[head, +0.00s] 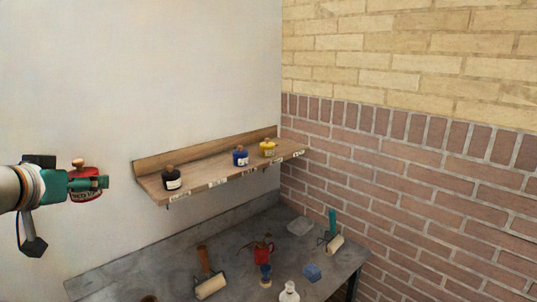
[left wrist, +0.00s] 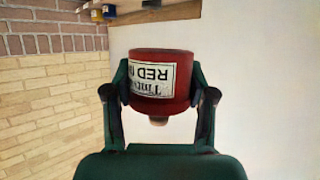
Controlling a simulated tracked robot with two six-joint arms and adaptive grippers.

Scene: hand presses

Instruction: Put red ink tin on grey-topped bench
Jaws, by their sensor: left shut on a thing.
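The red ink tin (head: 85,195) is held in my left gripper (head: 88,183), out to the left of the wall shelf and in front of the pale wall. In the left wrist view the red ink tin (left wrist: 175,65) sits between both green fingers (left wrist: 160,95), with its white label reading RED facing the camera upside down. The grey-topped bench (head: 160,268) stands below and to the right, under the shelf. The tin is clear of the bench and the shelf. My right gripper does not show.
The wooden shelf (head: 215,185) holds a black tin (head: 172,180), a blue tin (head: 240,157) and a yellow tin (head: 268,149). The bench carries rollers (head: 211,287), a red oil can (head: 263,252) and a white bottle (head: 289,292). Its left part looks bare.

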